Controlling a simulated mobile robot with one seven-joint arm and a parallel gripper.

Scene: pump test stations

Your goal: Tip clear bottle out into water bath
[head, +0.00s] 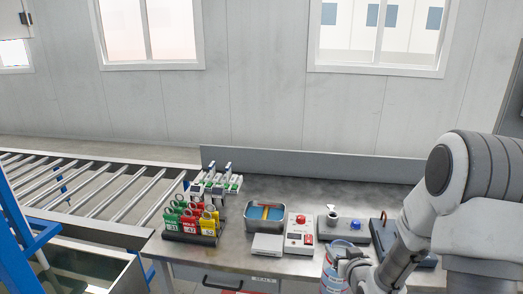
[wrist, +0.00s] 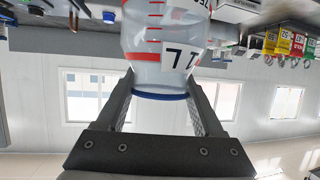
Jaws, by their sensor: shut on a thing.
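The clear bottle (head: 333,268) is at the bottom of the head view, by the table's front edge. It has red marks and a white label. In the wrist view the clear bottle (wrist: 165,42) shows red graduation lines, black digits and a blue ring. My gripper (head: 352,264) is shut on it, with a finger on each side in the wrist view (wrist: 160,88). I cannot tell how full the bottle is. The water bath (head: 263,229) is a grey open tub with blue inside, left of the bottle on the table. A yellow and red item lies across it.
A red-buttoned box (head: 299,236) stands between bath and bottle, with a white box (head: 267,246) in front of the bath. A rack of green, red and yellow tags (head: 190,230) is left. A roller conveyor (head: 90,190) is far left.

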